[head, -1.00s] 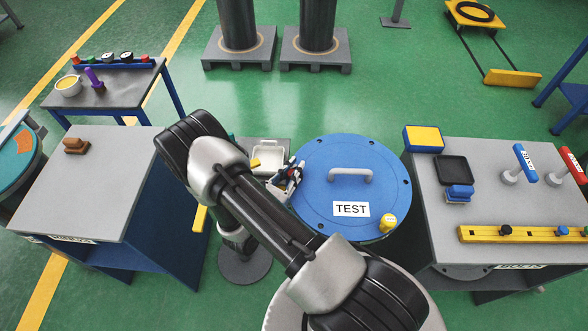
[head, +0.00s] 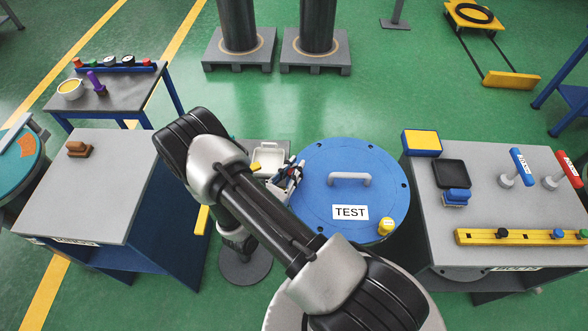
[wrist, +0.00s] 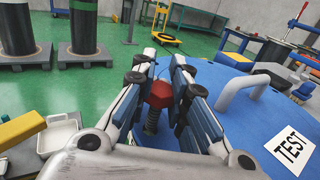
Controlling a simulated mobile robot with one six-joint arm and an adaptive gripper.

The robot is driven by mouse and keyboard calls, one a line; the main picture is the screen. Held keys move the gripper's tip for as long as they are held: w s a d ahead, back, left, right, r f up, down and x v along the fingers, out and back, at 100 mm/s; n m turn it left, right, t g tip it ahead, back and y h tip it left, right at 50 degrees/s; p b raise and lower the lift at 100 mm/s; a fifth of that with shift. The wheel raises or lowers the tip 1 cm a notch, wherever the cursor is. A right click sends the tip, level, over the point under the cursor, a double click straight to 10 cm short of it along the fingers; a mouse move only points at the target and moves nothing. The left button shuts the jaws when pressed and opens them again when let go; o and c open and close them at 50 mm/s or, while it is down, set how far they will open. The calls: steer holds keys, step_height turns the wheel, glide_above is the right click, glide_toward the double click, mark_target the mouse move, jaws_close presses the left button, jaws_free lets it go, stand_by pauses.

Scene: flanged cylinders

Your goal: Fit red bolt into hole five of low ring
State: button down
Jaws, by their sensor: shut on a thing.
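My gripper (head: 292,176) is shut on the red bolt (wrist: 160,94), which shows between the fingers in the wrist view. The bolt has a red head on top and a dark threaded shank pointing down. The low ring (head: 345,160) is a blue round flange with small dark holes along its rim, a grey handle and a TEST label. My gripper is at the left edge of this flange, with the bolt over or beside its rim; I cannot tell the gap. The hole nearest the bolt is hidden by the fingers. No hole numbers are readable.
A yellow cap (head: 385,226) stands on the flange's lower right rim. A white tray (head: 268,156) is on a small grey stand behind my gripper. A grey bench (head: 470,205) with tools and a yellow rail is at right, another grey bench (head: 85,190) at left.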

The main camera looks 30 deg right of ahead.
steer(key=shift+r+p, duration=1.75)
steer(key=shift+r, duration=0.8)
steer(key=w+a+r+n+t+y, duration=0.3)
steer(key=a+r+n+t+y, duration=0.3)
steer(key=a+r, duration=0.5)
steer(key=a+t+y, duration=0.1)
steer(key=a, duration=0.1)
steer(key=shift+w+a+r+n+t, duration=0.2)
steer(key=shift+a+n+t, duration=0.1)
steer(key=shift+a+n, duration=0.1)
steer(key=shift+d, duration=0.1)
